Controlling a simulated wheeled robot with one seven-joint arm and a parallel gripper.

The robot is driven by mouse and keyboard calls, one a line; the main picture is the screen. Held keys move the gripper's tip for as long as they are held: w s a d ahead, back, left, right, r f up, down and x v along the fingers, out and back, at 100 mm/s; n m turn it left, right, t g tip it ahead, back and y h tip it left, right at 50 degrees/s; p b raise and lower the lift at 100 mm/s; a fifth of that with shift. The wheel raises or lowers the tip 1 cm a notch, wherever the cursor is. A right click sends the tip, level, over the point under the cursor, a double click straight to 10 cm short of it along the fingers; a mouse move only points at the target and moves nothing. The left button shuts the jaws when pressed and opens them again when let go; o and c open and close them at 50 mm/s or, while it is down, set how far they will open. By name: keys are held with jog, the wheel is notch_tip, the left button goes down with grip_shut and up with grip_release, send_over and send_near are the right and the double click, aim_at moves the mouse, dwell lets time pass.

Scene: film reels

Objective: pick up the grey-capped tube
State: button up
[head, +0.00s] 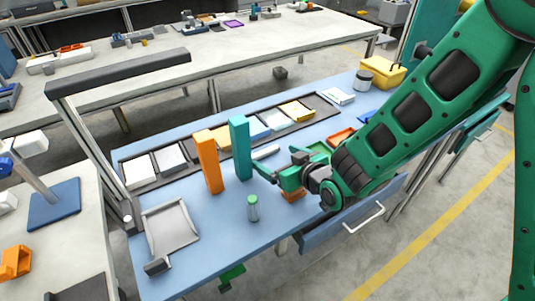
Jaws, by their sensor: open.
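A small upright tube (252,208) stands on the blue workbench top, near its front edge. Its body looks grey-green; its cap is too small to make out its colour clearly. My gripper (272,172) is open, above the bench, up and to the right of this tube and apart from it. A pale cylinder (265,152) lies on the bench behind my gripper; I cannot tell whether it is a tube.
An orange block (208,162) and a teal block (240,148) stand tall left of my gripper. A grey tray (171,229) lies at the left. An orange item (293,195) sits beneath my gripper. A dark long tray (203,138) with cards runs along the back.

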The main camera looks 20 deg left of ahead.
aim_at(264, 151)
jog(key=shift+x, duration=3.25)
jog(key=shift+a+r, duration=0.1)
jog(key=shift+r, duration=0.1)
jog(key=shift+c, duration=0.6)
jog(key=c, duration=0.6)
jog(key=shift+c, duration=0.2)
jog(key=shift+r, duration=0.1)
